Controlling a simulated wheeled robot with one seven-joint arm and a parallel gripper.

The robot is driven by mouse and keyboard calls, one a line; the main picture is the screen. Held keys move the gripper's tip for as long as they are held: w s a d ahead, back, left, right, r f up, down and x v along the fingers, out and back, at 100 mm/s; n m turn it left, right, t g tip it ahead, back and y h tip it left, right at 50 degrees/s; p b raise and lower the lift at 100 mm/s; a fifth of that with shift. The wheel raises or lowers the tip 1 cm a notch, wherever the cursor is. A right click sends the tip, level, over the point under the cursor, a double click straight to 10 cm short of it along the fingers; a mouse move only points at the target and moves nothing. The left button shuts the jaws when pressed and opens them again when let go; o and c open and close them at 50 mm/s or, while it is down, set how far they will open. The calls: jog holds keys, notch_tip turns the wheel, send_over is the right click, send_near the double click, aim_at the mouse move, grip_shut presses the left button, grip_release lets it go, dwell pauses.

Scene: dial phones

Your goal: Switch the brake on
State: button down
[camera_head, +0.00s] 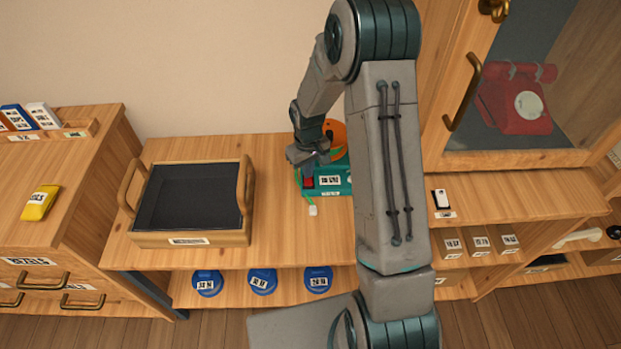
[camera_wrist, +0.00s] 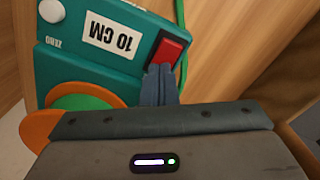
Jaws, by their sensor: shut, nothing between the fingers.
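A teal device (camera_head: 338,190) stands on the wooden table, partly hidden behind my arm; it also shows in the wrist view (camera_wrist: 75,65). It has a white label reading "10 CM", a white knob (camera_wrist: 51,11) marked "ZERO", and a red rocker switch (camera_wrist: 168,50), seen in the head view (camera_head: 308,182). An orange disc (camera_head: 336,131) with green parts is at its back. No part is legibly marked as the brake. My gripper (camera_wrist: 160,70) is shut and empty, its fingertips at the lower edge of the red switch. Whether they touch it I cannot tell.
A dark-lined wooden tray (camera_head: 190,238) with handles stands left on the table. Several blue round items (camera_head: 262,281) sit on the shelf below. A red dial phone (camera_head: 516,102) is behind glass at right. A green cable (camera_wrist: 182,40) runs beside the switch.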

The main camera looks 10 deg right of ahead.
jog(key=shift+r+p, duration=2.25)
jog(key=shift+r, duration=1.25)
notch_tip(320, 180, up, 8)
send_over(312, 185)
jog(key=s+r+m+t+p, duration=0.1)
jog(key=s+r+m, duration=0.1)
jog(key=s+r, duration=0.5)
jog(key=s+r+m+t, duration=0.1)
jog(key=s+r+m, duration=0.1)
jog(key=s+r, duration=0.6)
jog(key=s, duration=0.5)
jog(key=shift+d+r+t+p, duration=0.2)
jog(key=shift+r+t+p, duration=0.05)
jog(key=shift+t+p, duration=0.15)
